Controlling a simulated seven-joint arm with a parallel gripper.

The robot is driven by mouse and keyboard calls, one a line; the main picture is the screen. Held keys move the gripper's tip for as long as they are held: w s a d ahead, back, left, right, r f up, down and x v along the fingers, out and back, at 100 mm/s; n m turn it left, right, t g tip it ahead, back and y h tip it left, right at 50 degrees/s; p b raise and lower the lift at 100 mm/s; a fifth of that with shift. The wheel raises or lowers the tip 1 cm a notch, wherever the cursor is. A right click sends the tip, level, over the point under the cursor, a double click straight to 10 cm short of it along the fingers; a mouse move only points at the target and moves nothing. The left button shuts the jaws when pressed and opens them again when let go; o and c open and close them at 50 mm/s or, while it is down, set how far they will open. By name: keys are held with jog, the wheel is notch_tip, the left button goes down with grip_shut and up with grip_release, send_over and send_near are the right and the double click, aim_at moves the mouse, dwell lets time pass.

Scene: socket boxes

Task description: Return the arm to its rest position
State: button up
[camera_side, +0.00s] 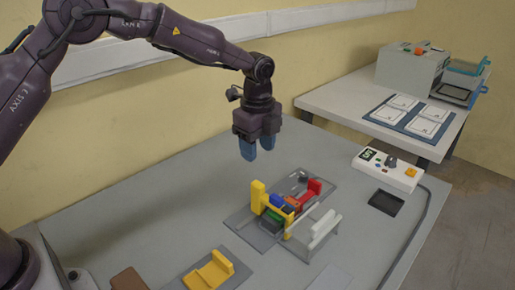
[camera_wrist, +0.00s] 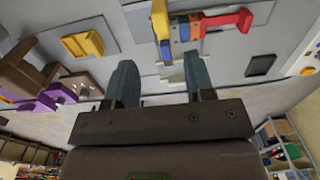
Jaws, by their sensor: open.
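My gripper (camera_side: 258,150) hangs in the air with its blue fingertips pointing down, above and behind the socket fixture (camera_side: 288,210). Its two fingers stand apart and hold nothing; they also show in the wrist view (camera_wrist: 163,88). The fixture has a yellow upright and rail, a red part on the right, a light grey bracket in front, and green, blue and orange blocks in between. My gripper is clear of it and touches nothing.
A yellow piece (camera_side: 213,270) lies on a grey plate at the front. A white control box (camera_side: 387,170) and a black tray (camera_side: 386,202) are on the right. A side table (camera_side: 350,98) carries cards and a machine. The wall (camera_side: 150,110) is behind my arm.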

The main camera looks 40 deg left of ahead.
jog(key=s+a+r+n+t, duration=0.2)
jog(key=s+r+n, duration=0.3)
jog(key=s, duration=0.5)
jog(key=s+a+r+n+t, duration=0.1)
jog(key=s+r+n, duration=0.4)
jog(key=s, duration=0.5)
jog(key=s+a+r+n+t, duration=0.2)
jog(key=s+a+r+n, duration=0.1)
jog(key=s+r+n, duration=0.3)
jog(key=s+n, duration=0.2)
jog(key=s, duration=0.2)
jog(key=shift+s+t, duration=0.2)
jog(key=shift+t, duration=0.1)
